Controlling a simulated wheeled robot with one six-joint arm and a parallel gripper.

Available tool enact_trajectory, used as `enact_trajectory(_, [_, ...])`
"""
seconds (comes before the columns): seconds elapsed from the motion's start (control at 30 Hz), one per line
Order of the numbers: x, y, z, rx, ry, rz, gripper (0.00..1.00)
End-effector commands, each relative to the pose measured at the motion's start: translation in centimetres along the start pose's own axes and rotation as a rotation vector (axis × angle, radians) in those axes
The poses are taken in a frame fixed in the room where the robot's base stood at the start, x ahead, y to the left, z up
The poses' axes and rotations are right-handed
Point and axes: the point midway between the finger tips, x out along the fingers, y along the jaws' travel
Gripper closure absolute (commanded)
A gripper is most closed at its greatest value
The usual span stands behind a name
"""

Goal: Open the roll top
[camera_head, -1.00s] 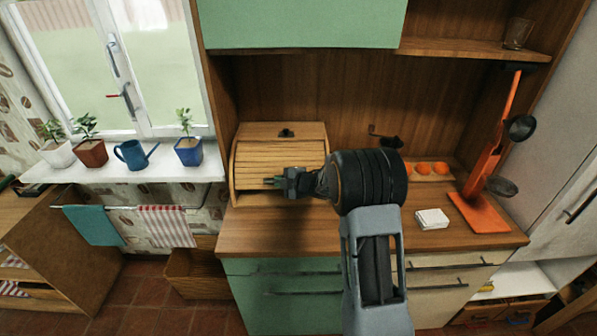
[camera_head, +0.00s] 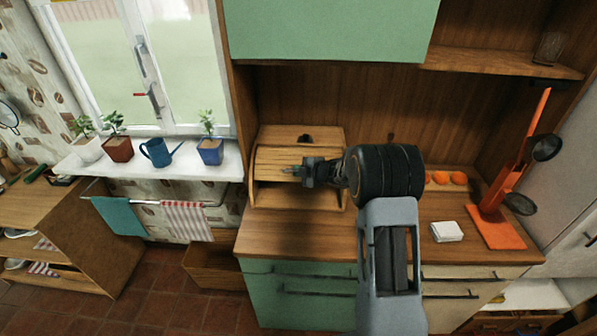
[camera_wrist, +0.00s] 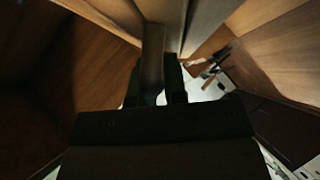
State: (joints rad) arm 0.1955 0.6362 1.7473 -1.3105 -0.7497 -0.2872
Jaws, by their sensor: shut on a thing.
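The wooden roll-top box (camera_head: 262,190) stands on the counter at the back left. Its slatted roll top (camera_head: 275,158) is part way up, with a dark gap along the bottom front. My gripper (camera_head: 293,171) is at the lower edge of the roll top and shut on its handle. The handle itself is mostly hidden by the fingers in the head view. In the wrist view the two dark fingers of my gripper (camera_wrist: 160,88) close around a bar-like part, which is dim and hard to make out.
The wooden counter (camera_head: 290,238) has a white stack (camera_head: 446,231), orange fruits (camera_head: 458,178) and an orange stand (camera_head: 497,225) to the right. Potted plants and a blue watering can (camera_head: 157,152) line the sill. A green cabinet (camera_head: 330,28) hangs above.

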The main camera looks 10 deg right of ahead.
Motion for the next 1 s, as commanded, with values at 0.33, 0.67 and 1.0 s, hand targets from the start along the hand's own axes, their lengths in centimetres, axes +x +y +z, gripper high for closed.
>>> enact_trajectory(0.33, [0.0, 0.1, 0.0, 0.002, 0.001, 0.004, 0.73])
enact_trajectory(0.67, [0.0, 0.0, 0.0, 0.001, 0.001, 0.001, 0.62])
enact_trajectory(1.0, [-4.3, 0.1, 0.1, 0.000, -0.002, 0.005, 0.62])
